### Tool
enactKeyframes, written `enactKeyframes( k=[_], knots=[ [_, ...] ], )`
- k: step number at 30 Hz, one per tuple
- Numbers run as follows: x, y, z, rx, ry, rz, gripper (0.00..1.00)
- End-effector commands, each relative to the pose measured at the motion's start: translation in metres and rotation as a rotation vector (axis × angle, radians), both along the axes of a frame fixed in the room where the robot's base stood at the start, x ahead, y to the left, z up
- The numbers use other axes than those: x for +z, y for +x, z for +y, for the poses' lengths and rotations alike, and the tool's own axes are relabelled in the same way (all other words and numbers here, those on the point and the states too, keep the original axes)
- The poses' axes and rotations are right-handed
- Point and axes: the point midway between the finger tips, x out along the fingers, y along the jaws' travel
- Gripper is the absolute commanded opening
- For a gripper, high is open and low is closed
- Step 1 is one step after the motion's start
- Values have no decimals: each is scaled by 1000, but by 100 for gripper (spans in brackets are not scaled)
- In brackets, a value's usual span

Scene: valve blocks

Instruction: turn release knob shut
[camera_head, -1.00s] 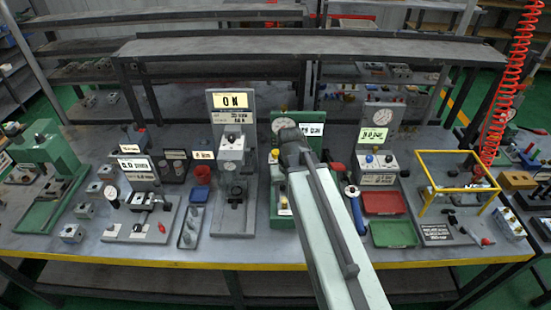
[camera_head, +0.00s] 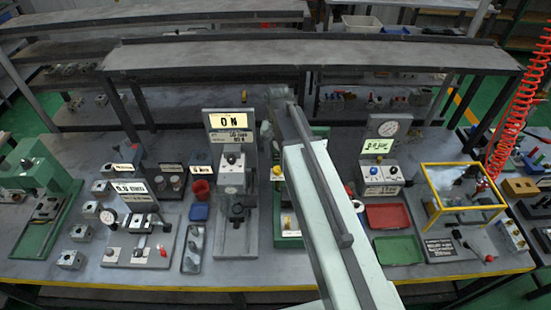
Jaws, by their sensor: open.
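No knob is legibly marked as the release knob, so I cannot tell which one it is. The grey press station with the "0 N" display (camera_head: 228,121) stands left of my arm and carries a black upper knob (camera_head: 231,158) and a dark lower knob (camera_head: 238,210). The green station behind my arm shows a yellow knob (camera_head: 286,222). The gauge station (camera_head: 382,135) at right carries small coloured knobs (camera_head: 373,170). My gripper (camera_head: 267,130) is open, small and partly hidden at the arm's far end, beside the "0 N" display and apart from the knobs.
A red tray (camera_head: 387,216) and a green tray (camera_head: 398,250) lie right of my arm. A yellow frame (camera_head: 462,168) and a red coiled hose (camera_head: 515,105) are farther right. A grey shelf (camera_head: 310,55) spans the back of the bench. My arm hides part of the middle.

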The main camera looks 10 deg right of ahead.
Motion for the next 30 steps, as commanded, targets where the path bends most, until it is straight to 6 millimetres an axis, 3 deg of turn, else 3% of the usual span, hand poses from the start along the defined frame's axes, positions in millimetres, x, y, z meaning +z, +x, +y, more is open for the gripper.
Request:
enactKeyframes(
  k=[8, 21, 30],
  knots=[
    [-12, 0, 0, 1, 0, 0, 55],
    [-79, 0, 1, 3, -1, 2, 55],
    [-78, 0, 1, 4, -1, 2, 53]
  ],
)
